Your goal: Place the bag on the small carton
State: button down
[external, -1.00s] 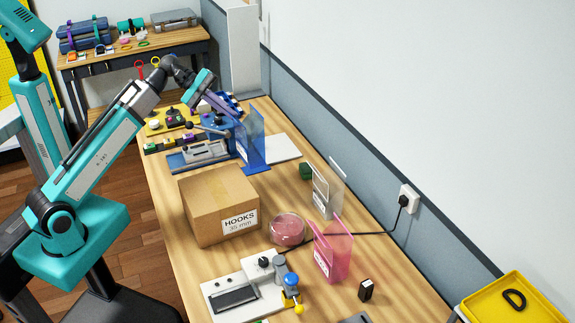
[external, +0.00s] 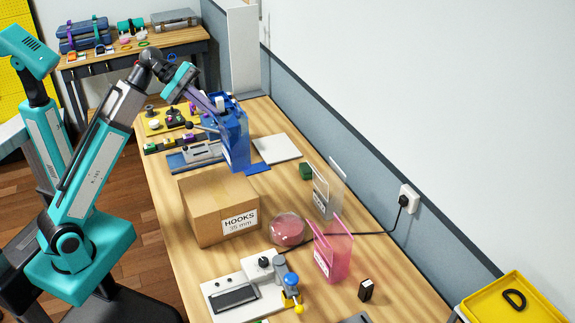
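The small carton (external: 205,203) is a brown closed box labelled "HOOKS 35 mm" and stands on the wooden bench. Its flat top is bare. A translucent blue upright piece (external: 236,145), which looks like the bag, hangs at my gripper (external: 217,108), beyond the carton. The gripper's purple fingers reach its top edge and appear shut on it; the exact contact is small and partly hidden. A blue flat patch (external: 258,169) lies on the bench beside its lower end; I cannot tell whether it is a base or a tinted shadow.
A round clear pouch or dish with pink contents (external: 287,229) sits right of the carton. A grey device (external: 240,290) is in front. A white pad (external: 277,149) lies near the wall.

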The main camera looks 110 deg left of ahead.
aim_at(225, 144)
jog(key=shift+f, duration=0.15)
jog(key=shift+f, duration=2)
jog(key=shift+f, duration=2.1)
jog(key=c, duration=2)
grip_release()
jog(key=shift+c, duration=0.2)
